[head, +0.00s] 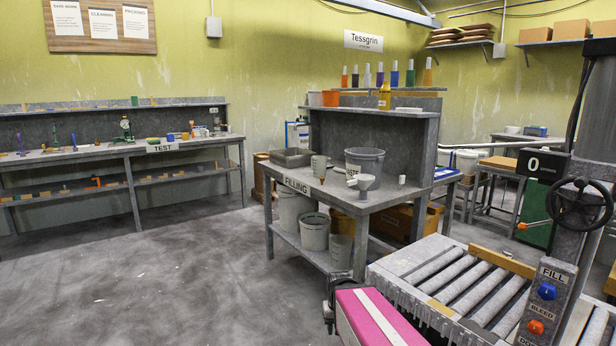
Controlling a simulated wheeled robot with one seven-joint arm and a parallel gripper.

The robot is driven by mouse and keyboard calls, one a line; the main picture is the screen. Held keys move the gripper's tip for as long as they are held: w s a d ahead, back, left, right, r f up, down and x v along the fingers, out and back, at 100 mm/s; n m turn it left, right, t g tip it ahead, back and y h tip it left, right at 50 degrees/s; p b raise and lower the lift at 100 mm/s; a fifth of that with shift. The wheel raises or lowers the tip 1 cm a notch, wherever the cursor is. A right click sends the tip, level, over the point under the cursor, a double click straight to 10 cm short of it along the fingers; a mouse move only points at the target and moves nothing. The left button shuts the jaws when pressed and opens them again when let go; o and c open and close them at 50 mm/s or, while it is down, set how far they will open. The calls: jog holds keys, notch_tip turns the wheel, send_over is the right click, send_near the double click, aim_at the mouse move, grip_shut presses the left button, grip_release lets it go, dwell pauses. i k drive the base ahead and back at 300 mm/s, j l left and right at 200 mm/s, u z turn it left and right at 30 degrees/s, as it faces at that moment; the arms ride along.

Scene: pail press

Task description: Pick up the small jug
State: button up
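I cannot make out any gripper fingers in the head view. A pink-topped part with a dark piece at its left shows at the bottom edge, and it may be part of my arm. Nothing covers the jug from this side.
A grey pail (365,160) and a white funnel-like vessel (363,184) stand right of the jug, and a grey tray (291,158) lies left. Pails (315,232) fill the lower shelf. A roller conveyor (466,285) and press column crowd the right. The floor at left is clear.

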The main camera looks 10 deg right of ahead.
aim_at(318, 164)
jog(key=i+l, duration=0.1)
jog(key=i, duration=0.25)
jog(key=j+z, duration=0.1)
jog(key=z, duration=0.35)
jog(key=i+j+z, duration=0.1)
jog(key=z, duration=0.3)
jog(key=k+j, duration=0.05)
